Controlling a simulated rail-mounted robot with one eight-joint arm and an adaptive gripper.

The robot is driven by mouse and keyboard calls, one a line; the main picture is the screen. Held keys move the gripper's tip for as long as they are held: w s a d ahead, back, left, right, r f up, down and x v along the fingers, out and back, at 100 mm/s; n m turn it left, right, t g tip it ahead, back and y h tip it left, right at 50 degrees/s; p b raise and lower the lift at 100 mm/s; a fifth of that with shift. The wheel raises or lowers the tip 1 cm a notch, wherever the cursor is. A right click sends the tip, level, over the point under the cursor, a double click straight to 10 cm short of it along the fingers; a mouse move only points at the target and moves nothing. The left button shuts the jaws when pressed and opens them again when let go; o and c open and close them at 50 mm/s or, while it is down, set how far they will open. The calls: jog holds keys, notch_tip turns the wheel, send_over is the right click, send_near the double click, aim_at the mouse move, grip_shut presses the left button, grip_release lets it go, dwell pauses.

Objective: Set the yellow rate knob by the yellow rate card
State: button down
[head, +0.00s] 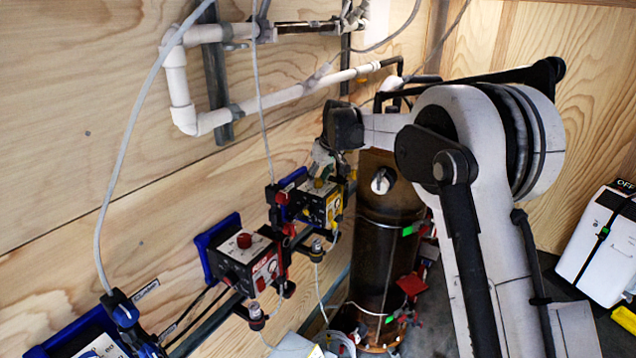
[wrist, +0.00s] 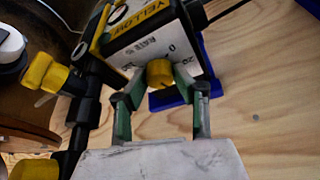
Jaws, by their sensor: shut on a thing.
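The yellow rate knob (wrist: 160,72) is on the face of a white pump box (wrist: 145,45) with a yellow "YELLOW" label and a printed rate scale. In the wrist view my gripper (wrist: 161,82) has one green-padded fingertip on each side of the knob and is shut on it. In the head view my gripper (head: 321,175) reaches down to the yellow-marked pump box (head: 312,207) on the wall and hides most of its top. I cannot make out the yellow rate card in either view.
A red-marked pump box (head: 238,262) with a red knob is mounted to the left of the yellow one. A brown cylinder (head: 378,240) stands close on the right. White pipes (head: 205,120) run along the wall above. Black brackets with yellow knobs (wrist: 45,72) flank the pump.

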jog(key=m+t+h+b, duration=0.1)
jog(key=m+b, duration=0.1)
jog(key=m, duration=0.2)
jog(key=shift+a+f+m, duration=0.1)
jog(key=shift+m, duration=0.2)
jog(key=m+h+b, duration=0.1)
jog(key=m, duration=0.2)
jog(key=shift+m+h+b, duration=0.3)
jog(key=shift+h, duration=0.1)
jog(key=m+h, duration=0.1)
jog(key=m, duration=0.3)
jog(key=shift+a+h+b, duration=0.1)
jog(key=shift+h+b, duration=0.2)
jog(key=shift+h, duration=0.1)
jog(key=shift+m+g+h, duration=0.4)
jog(key=shift+m+h, duration=0.1)
jog(key=shift+m, duration=1.4)
jog(key=c, duration=1.4)
grip_release()
